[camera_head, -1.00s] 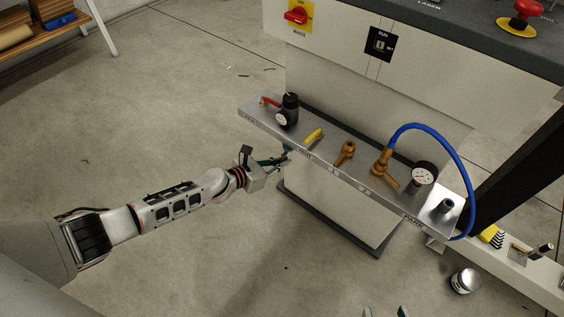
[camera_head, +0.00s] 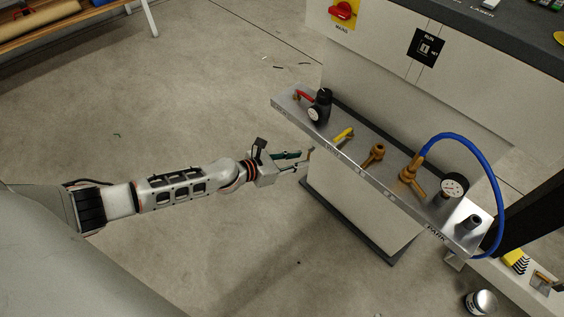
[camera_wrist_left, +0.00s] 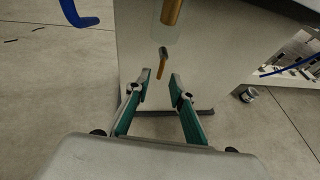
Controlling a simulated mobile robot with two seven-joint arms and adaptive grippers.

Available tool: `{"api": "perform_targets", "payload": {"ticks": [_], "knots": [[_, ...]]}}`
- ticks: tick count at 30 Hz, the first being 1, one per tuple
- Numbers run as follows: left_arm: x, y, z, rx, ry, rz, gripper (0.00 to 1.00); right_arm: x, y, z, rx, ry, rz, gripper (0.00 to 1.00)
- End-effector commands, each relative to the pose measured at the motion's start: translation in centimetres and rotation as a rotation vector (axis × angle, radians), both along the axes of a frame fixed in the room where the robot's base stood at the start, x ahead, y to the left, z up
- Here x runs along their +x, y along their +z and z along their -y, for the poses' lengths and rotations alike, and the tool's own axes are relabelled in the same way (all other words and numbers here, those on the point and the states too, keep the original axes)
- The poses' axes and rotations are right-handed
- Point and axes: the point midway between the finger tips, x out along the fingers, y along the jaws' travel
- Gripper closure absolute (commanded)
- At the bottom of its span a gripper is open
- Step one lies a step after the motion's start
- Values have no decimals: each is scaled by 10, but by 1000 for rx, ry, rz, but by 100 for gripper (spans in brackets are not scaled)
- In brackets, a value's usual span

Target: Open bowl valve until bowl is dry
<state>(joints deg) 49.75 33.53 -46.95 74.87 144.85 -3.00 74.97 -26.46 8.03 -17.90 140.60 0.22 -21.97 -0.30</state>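A translucent bowl (camera_wrist_left: 166,38) hangs at the top of the left wrist view, with a brass-coloured rod showing in its upper part. Just below it is a small valve (camera_wrist_left: 163,54) with a grey top and a tilted orange-brown stem (camera_wrist_left: 158,71). My left gripper (camera_wrist_left: 160,88) is open, its two green-padded fingers apart; the stem appears between and beyond the fingertips, and I cannot tell whether they touch. In the head view the left gripper (camera_head: 304,158) is beside the left front edge of the metal shelf (camera_head: 350,165). The shelf hides the bowl there. My right gripper is not in view.
The shelf carries a black regulator with a gauge (camera_head: 319,107), a yellow lever (camera_head: 343,135), brass fittings (camera_head: 374,154), another gauge (camera_head: 454,187) and a blue hose (camera_head: 485,165). A white cabinet stands behind. A can (camera_head: 481,301) is at lower right.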

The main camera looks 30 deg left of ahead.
Motion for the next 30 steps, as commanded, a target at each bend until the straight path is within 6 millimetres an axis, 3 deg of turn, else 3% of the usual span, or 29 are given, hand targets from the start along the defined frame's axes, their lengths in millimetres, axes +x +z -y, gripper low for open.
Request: {"api": "perform_targets", "payload": {"ticks": [6,12,30], "knots": [[-33,15,-19,1,-3,0,77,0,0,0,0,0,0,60],[-52,25,-31,0,-1,0,77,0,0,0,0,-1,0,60],[-57,28,-34,-1,-1,1,77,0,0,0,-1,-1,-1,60]]}}
